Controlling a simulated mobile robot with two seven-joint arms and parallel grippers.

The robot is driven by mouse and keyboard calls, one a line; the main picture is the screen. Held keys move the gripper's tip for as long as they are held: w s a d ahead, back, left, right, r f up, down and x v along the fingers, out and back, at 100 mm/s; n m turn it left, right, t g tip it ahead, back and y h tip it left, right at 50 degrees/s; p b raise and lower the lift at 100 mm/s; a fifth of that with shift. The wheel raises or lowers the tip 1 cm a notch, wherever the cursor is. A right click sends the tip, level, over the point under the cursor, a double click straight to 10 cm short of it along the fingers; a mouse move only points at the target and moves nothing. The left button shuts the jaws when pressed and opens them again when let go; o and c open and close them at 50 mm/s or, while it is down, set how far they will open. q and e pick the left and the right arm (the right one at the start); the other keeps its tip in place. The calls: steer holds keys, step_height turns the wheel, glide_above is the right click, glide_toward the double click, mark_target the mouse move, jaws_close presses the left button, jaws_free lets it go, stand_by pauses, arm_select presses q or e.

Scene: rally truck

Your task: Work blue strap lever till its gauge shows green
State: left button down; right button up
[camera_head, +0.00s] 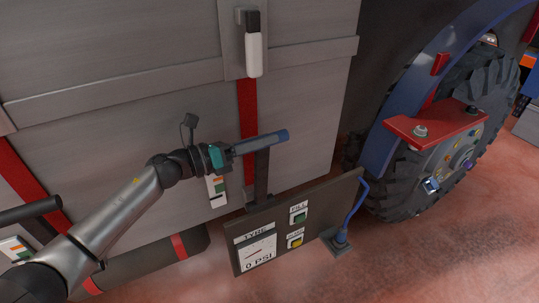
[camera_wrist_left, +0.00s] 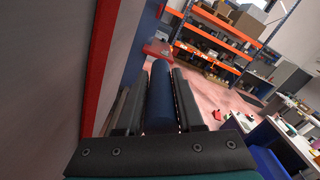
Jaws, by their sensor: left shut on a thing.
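The blue strap lever (camera_head: 272,139) sticks out to the right from a dark upright bracket (camera_head: 261,172) at the foot of a red strap on the grey cargo box. My left gripper (camera_head: 236,151) is shut around its handle, and the blue tip shows beyond the fingers. In the left wrist view the blue handle (camera_wrist_left: 160,95) lies between the two dark fingers (camera_wrist_left: 160,105). A small gauge (camera_head: 217,190) with coloured bands is just below the gripper, partly hidden by it; its reading is too small to tell. My right gripper is not in view.
A white-handled lever (camera_head: 254,54) hangs above on the same strap. A tyre panel (camera_head: 290,225) with buttons and a "0 PSI" display stands below right. A big wheel (camera_head: 455,150) with a red bracket is at right. Another banded gauge (camera_head: 15,250) is at lower left.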

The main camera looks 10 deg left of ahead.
arm_select(q)
steer(key=shift+w+a+r+n, duration=0.15)
steer(key=shift+w+a+n, duration=0.15)
steer(key=shift+w+a, duration=0.15)
steer(key=shift+w, duration=0.1)
steer(key=c, duration=0.6)
jaws_free()
steer(key=shift+d, duration=0.1)
steer(key=shift+f, duration=0.2)
steer(key=shift+s+a, duration=0.3)
steer(key=shift+a, duration=0.1)
steer(key=b+v, duration=0.2)
steer(key=v, duration=0.4)
steer(key=shift+s+a, duration=0.2)
